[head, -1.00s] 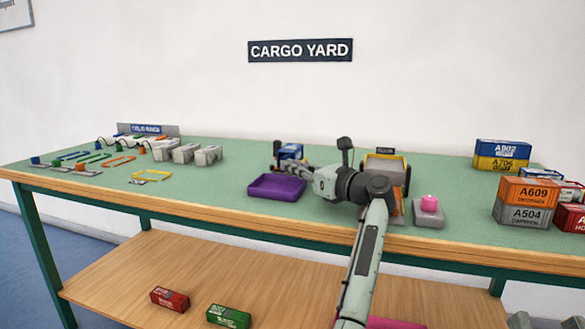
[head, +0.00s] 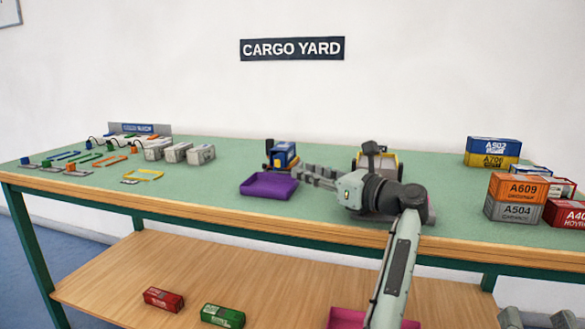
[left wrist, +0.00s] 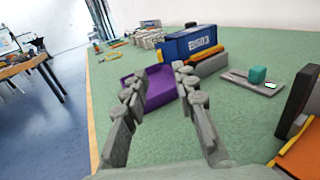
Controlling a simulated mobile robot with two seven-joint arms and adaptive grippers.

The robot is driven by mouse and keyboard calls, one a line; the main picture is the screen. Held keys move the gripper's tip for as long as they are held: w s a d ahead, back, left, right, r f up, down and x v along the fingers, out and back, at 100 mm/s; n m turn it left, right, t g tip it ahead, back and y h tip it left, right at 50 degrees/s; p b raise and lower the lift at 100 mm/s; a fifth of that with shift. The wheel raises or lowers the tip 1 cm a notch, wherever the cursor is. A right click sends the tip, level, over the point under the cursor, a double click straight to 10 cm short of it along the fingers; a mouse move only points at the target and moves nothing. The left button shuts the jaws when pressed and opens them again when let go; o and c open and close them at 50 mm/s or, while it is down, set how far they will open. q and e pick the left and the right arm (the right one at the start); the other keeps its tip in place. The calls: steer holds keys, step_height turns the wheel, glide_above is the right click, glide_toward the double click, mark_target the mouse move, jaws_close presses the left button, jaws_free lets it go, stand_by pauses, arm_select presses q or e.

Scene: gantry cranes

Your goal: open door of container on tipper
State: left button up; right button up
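A blue container (head: 285,154) with a white label sits on a low grey base right behind the purple tray (head: 266,187). In the left wrist view the container (left wrist: 192,44) lies beyond my fingers, on a grey support (left wrist: 211,64), with its end near the purple tray (left wrist: 162,88). My left gripper (head: 312,175) is open, its two fingers (left wrist: 153,80) apart and nothing between them. It is short of the container and to its right in the head view. I cannot make out the door. The grey tips of my right gripper (head: 537,319) show at the bottom right edge, apart.
Stacked containers (head: 515,200) stand at the right of the green table. Grey boxes (head: 180,152) and coloured frames lie at the left. A yellow-edged grey thing (head: 396,161) is partly behind my arm. A teal block on a grey plate (left wrist: 255,77) is right of the container in the wrist view.

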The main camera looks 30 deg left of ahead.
arm_select(q)
steer(key=shift+v, duration=2.15)
